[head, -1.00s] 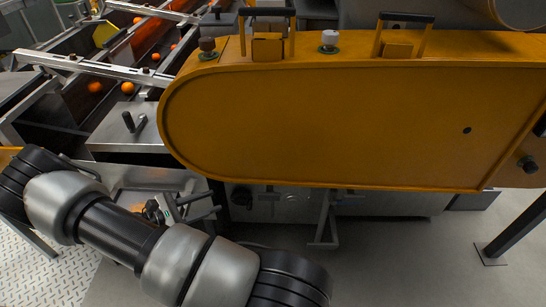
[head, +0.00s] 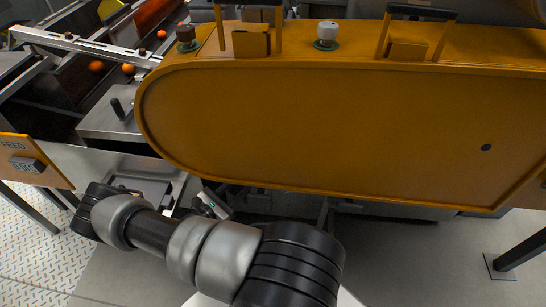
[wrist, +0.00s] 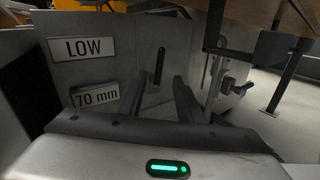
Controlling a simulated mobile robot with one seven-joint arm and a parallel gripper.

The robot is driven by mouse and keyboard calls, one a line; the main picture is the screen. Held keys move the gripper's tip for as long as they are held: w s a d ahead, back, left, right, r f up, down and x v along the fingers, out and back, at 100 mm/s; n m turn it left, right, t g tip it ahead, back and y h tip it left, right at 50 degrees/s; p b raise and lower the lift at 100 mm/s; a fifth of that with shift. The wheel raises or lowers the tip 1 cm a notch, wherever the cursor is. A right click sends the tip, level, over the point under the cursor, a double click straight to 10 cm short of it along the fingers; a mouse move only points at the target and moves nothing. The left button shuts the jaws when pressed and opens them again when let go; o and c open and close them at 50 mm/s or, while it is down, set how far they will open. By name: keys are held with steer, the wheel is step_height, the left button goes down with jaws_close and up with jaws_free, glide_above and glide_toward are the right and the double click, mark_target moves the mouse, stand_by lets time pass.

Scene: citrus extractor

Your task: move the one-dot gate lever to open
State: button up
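My gripper (wrist: 160,100) is open in the wrist view, its two dark fingers apart with nothing between them. It faces a grey metal panel (wrist: 120,55) with a dark vertical slot (wrist: 160,63) just beyond the fingertips. In the head view my arm hides most of the gripper; only a piece with a green light shows beneath the orange housing. No one-dot mark can be made out in either view. A metal fitting with a knob (wrist: 229,85) is right of the fingers; I cannot tell whether it is the gate lever.
Plates reading LOW (wrist: 83,48) and 70 mm (wrist: 95,95) are on the panel. A black handle (head: 118,109) stands on a metal plate at left, near a FEED panel (head: 20,160). Open floor lies at lower right.

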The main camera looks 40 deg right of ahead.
steer(key=d, duration=0.5)
steer(key=d+b, duration=0.1)
steer(key=d, duration=0.4)
steer(key=w+d, duration=0.1)
steer(key=d, duration=0.4)
steer(key=shift+w+d+b, duration=0.1)
steer(key=shift+d+b, duration=0.05)
steer(key=shift+b, duration=0.2)
jaws_close()
